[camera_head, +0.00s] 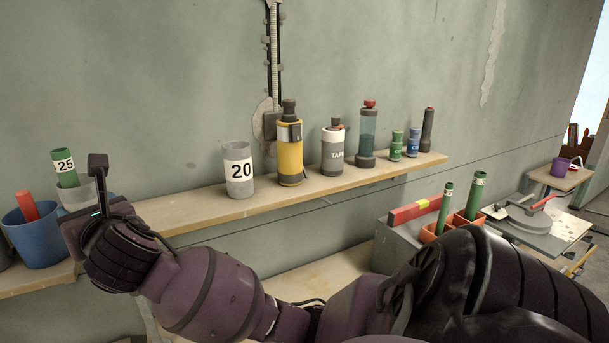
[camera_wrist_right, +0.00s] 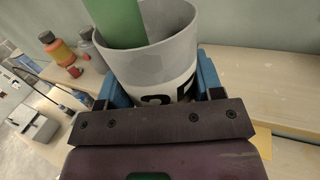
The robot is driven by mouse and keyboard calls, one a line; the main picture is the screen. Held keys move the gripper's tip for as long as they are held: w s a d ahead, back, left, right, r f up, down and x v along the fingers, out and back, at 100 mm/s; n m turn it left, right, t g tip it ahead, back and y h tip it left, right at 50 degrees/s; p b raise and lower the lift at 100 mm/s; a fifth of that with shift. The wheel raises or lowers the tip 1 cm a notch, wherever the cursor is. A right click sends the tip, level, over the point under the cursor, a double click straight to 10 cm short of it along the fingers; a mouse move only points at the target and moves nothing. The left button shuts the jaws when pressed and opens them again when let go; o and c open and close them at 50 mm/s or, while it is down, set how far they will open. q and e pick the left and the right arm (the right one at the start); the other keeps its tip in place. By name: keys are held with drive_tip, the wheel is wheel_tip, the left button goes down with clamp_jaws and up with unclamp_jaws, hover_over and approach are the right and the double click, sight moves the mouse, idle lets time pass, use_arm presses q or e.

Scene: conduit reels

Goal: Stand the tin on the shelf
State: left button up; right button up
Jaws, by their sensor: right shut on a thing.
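A grey tin with a white number label is in my right gripper, with a green tube standing in it. In the head view the tin (camera_head: 75,194) is at the left, partly hidden by the gripper; the tube (camera_head: 65,168) is marked 25. My right gripper (camera_head: 97,190) is shut on the tin. In the right wrist view the tin (camera_wrist_right: 165,62) sits between the blue fingers, with the tube (camera_wrist_right: 115,20) leaning left. The wooden shelf (camera_head: 205,207) runs along the wall. Whether the tin's base touches it is hidden. My left gripper is not in view.
A grey tin marked 20 (camera_head: 238,172), a yellow flask (camera_head: 290,155), a TAPE bottle (camera_head: 333,150), a teal bottle (camera_head: 367,138) and smaller items stand along the shelf. A blue cup (camera_head: 38,238) holding something red is at the far left. Clear shelf lies left of tin 20.

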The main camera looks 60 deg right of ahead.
drive_tip(key=w+d+r+m+g+h+p, duration=0.3)
drive_tip(key=d+r+m+g+h, duration=0.55)
drive_tip(key=d+r, duration=0.8)
drive_tip(key=f+h, duration=0.1)
drive_tip(key=f, duration=0.5)
drive_tip(key=a+f+t, duration=0.1)
drive_tip(key=f, duration=0.5)
drive_tip(key=f+h+b, duration=0.1)
drive_tip(key=f, duration=0.5)
drive_tip(key=shift+a+f+t+h, duration=0.25)
drive_tip(key=shift+h, duration=0.1)
drive_tip(key=o, duration=0.9)
drive_tip(key=shift+f, duration=0.1)
